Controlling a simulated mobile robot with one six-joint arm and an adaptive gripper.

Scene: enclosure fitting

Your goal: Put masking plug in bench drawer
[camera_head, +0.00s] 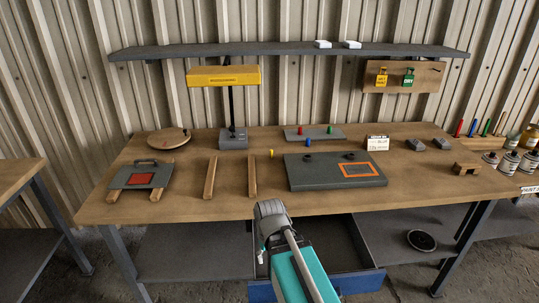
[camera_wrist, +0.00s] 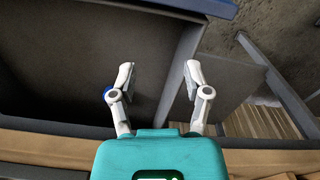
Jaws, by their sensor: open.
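My gripper (camera_wrist: 160,75) is open in the wrist view, its two fingers apart with nothing between them, over the side wall of the pulled-out bench drawer (camera_wrist: 65,65). The drawer also shows under the bench in the head view (camera_head: 343,240), with its blue front toward me and my arm across it. A small blue spot (camera_wrist: 107,90) shows beside the left finger; I cannot tell whether it is a plug. I cannot tell which is the masking plug.
The workbench (camera_head: 215,208) holds a grey enclosure panel (camera_head: 310,178), wooden rails (camera_head: 252,177), a lamp (camera_head: 223,77) and a plate with a red patch (camera_head: 141,178). A dark round dish (camera_head: 421,241) lies on the lower shelf. Paint cans (camera_head: 509,162) stand at right.

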